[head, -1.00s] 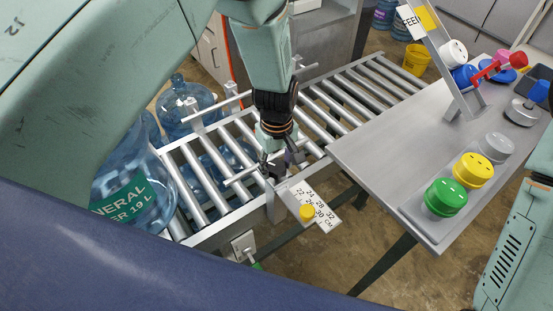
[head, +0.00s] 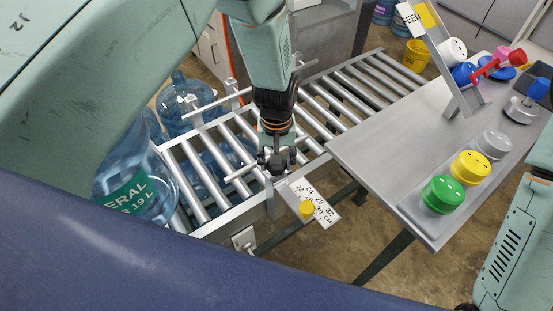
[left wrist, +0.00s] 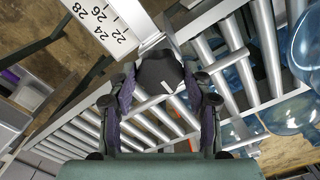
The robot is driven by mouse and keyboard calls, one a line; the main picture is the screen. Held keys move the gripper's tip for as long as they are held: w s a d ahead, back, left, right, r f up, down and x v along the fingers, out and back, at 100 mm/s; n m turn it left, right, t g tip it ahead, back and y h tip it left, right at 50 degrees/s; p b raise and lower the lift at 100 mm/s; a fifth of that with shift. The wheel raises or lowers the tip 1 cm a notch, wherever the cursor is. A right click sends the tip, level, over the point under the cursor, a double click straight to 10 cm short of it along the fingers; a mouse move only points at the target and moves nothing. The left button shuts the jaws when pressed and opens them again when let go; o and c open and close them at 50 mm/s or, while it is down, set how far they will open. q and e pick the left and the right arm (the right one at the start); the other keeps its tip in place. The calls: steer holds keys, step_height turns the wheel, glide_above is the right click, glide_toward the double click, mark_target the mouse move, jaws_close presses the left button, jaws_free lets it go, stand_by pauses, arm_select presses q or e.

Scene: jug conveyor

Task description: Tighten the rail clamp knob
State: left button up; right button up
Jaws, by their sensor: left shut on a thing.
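The black rail clamp knob (left wrist: 158,72) shows in the left wrist view between the two fingers of my left gripper (left wrist: 162,95). The gripper is shut on it. In the head view my left gripper (head: 278,164) points down at the near rail of the roller conveyor (head: 240,215), and its fingers mostly hide the knob. A white scale plate (head: 325,213) with centimetre numbers extends from the rail beside the gripper, and it also shows in the left wrist view (left wrist: 98,22). My right gripper is not visible; only part of my right arm shows at the right edge.
Large blue water jugs (head: 140,185) stand at the left by the conveyor. A grey table (head: 375,150) at the right holds green (head: 442,195), yellow (head: 470,167) and grey (head: 494,145) caps. Bare floor lies between.

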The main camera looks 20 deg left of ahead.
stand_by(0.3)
arm_select(q)
steer(key=o, duration=1.2)
steer(key=shift+s, duration=0.1)
steer(key=shift+c, duration=0.2)
step_height(320, 180, up, 12)
